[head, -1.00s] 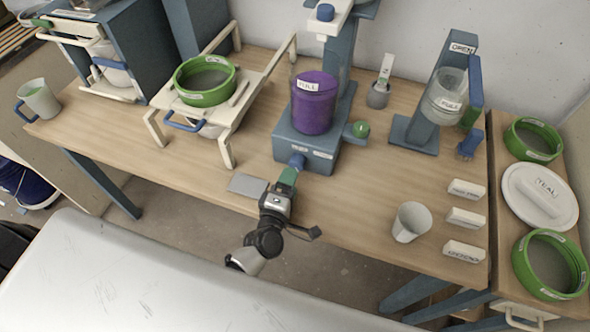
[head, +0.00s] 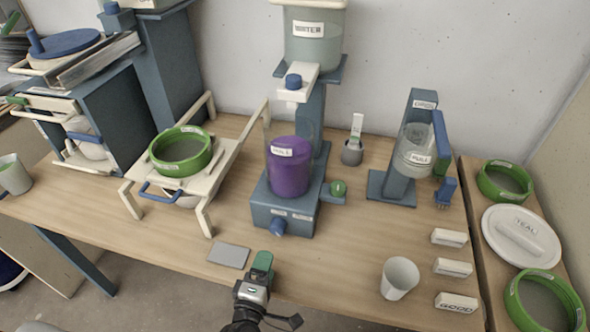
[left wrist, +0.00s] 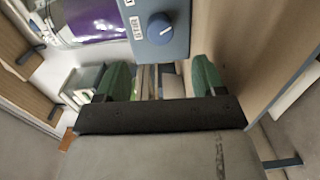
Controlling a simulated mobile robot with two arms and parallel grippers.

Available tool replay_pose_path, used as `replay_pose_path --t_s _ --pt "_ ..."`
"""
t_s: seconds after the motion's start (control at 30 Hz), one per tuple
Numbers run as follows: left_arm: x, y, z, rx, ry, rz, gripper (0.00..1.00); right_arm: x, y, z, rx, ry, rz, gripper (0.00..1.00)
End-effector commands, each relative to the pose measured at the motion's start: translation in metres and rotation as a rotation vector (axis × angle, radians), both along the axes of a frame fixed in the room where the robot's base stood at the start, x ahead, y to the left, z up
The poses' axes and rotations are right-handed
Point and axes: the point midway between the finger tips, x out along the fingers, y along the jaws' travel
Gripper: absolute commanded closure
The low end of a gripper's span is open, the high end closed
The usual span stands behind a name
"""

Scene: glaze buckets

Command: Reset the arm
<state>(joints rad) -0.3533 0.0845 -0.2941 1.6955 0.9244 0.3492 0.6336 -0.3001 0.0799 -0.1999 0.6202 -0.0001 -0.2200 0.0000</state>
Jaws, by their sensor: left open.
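My left gripper (head: 262,262) shows at the lower middle of the head view, with green fingers, in front of the blue mixer stand (head: 262,215). In the left wrist view its two green fingers (left wrist: 163,82) stand apart with nothing held between them. The stand's round blue knob (head: 277,228) is just beyond the fingertips, apart from them; it also shows in the left wrist view (left wrist: 160,28). A clear bucket of purple glaze (head: 289,170) stands on the stand. My right gripper is in neither view.
A grey plate (head: 228,255) lies left of my gripper at the table's front edge. A white cup (head: 399,278) and several white labelled blocks (head: 456,302) stand to the right. A green-rimmed sieve (head: 181,152) sits on a cream rack at left.

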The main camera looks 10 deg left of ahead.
Motion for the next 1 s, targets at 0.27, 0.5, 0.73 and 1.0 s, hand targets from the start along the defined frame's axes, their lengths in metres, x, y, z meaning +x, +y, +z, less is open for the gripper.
replay_pose_path --t_s 0.27,0.5,0.73,1.0 --pt "-0.001 -0.009 0.007 0.069 0.016 -0.079 0.31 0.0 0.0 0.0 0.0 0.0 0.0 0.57" --pt "-0.028 -0.041 0.026 0.507 0.137 -0.46 0.31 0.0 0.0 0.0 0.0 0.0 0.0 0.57" --pt "-0.078 -0.024 0.028 0.998 0.368 -0.777 0.31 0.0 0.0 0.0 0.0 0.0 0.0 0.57" --pt "-0.122 0.014 0.034 1.276 0.608 -0.947 0.31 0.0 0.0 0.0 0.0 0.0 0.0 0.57"
